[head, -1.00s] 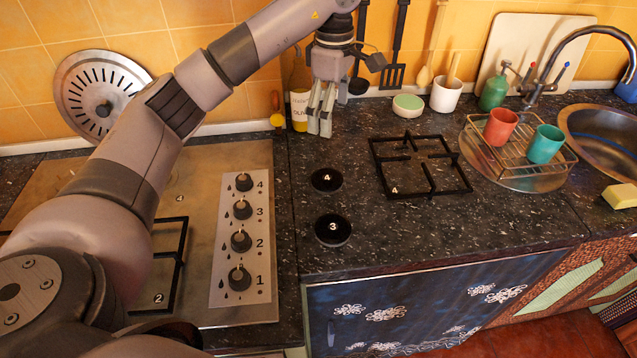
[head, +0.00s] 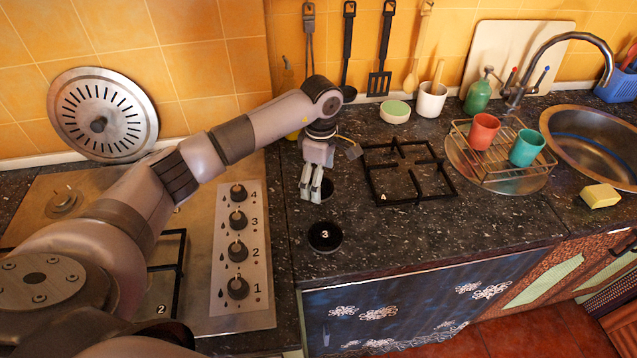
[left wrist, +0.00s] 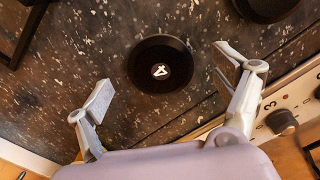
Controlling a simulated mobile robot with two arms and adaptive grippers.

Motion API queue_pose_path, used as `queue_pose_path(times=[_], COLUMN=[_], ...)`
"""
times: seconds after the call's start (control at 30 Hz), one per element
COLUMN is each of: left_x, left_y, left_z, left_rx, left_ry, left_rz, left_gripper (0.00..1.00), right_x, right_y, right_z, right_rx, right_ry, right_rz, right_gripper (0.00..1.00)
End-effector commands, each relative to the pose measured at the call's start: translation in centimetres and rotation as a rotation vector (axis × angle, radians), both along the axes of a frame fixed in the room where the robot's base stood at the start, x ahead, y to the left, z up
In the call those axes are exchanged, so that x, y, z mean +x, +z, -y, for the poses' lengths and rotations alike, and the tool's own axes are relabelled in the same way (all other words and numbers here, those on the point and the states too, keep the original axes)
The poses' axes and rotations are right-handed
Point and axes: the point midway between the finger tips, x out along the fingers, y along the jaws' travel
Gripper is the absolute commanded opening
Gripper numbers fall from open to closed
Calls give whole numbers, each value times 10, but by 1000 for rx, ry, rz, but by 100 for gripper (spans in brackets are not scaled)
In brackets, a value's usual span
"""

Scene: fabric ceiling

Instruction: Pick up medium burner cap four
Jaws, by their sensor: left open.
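The medium burner cap four is a round black disc marked 4. It lies flat on the dark speckled counter. In the head view the burner cap (head: 327,187) is partly hidden behind my left gripper (head: 311,196). In the left wrist view the burner cap (left wrist: 160,64) shows whole, ahead of the open fingers of my left gripper (left wrist: 160,84) and roughly midway between their lines. The fingers are apart and empty, and do not appear to touch the cap. My right gripper is not in view.
A black cap marked 3 (head: 325,236) lies nearer the counter's front edge. A black grate marked 4 (head: 410,172) lies to the right. The steel hob with its knobs (head: 237,250) is to the left. A dish rack (head: 492,165) with cups stands further right.

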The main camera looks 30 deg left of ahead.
Motion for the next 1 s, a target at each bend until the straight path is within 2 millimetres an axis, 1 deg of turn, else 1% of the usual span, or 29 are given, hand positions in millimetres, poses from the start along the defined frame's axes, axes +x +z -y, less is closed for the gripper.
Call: queue_pose_path(times=[0.03, 0.1, 0.2, 0.4, 0.43, 1.0], left_x=[-1, 0, 0, 0, 0, 0], left_y=[-5, -13, -19, -20, -20, -20], left_z=[1, 0, 0, 0, 0, 0], left_rx=[-2, -1, 0, 0, 0, 0], left_ry=[1, 1, 0, -1, -1, 0], left_rz=[-4, -2, 0, 1, 1, 0], left_gripper=[87, 87, 87, 87, 86, 48], right_x=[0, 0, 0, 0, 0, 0], right_y=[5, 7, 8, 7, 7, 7], right_z=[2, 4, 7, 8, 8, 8], right_rx=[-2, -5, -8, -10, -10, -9], right_ry=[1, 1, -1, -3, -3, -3], right_rz=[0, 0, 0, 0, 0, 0], right_gripper=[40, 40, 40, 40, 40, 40])
